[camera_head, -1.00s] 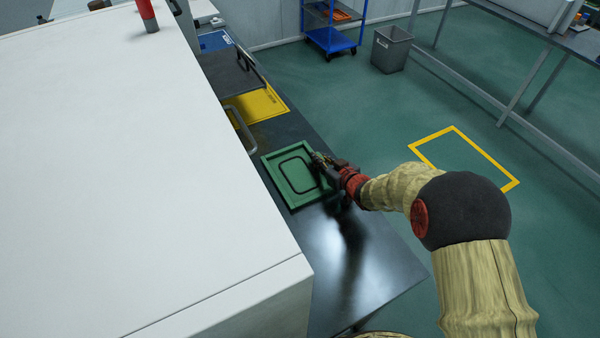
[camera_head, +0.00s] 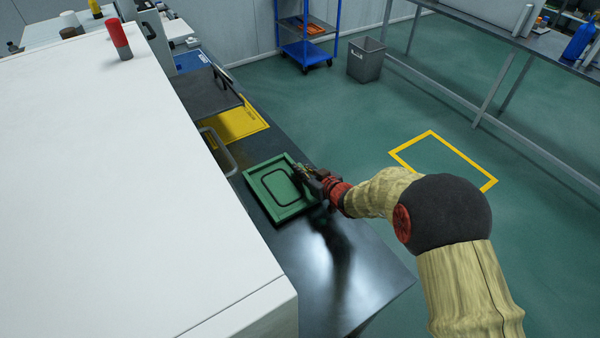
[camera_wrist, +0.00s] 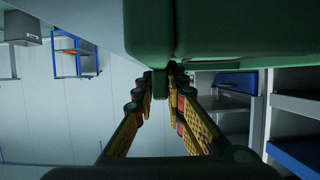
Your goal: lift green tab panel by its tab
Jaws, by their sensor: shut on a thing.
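The green panel (camera_head: 282,188), with a dark rounded outline on its face, is at the dark worktop beside the white cabinet in the head view. My gripper (camera_head: 302,172) meets its right edge. In the wrist view, the panel (camera_wrist: 245,28) fills the top right, and the two fingers of my gripper (camera_wrist: 161,84) are closed on its small green tab (camera_wrist: 160,78). In the head view the tab is hidden by my gripper. A dark band runs along the panel's lower left edge; I cannot tell how far it is above the worktop.
The white cabinet (camera_head: 120,200) rises close on the left, with a grey handle (camera_head: 219,152) near the panel. A yellow plate (camera_head: 240,124) lies beyond the panel. The dark worktop (camera_head: 335,275) is clear in front. Open floor lies to the right.

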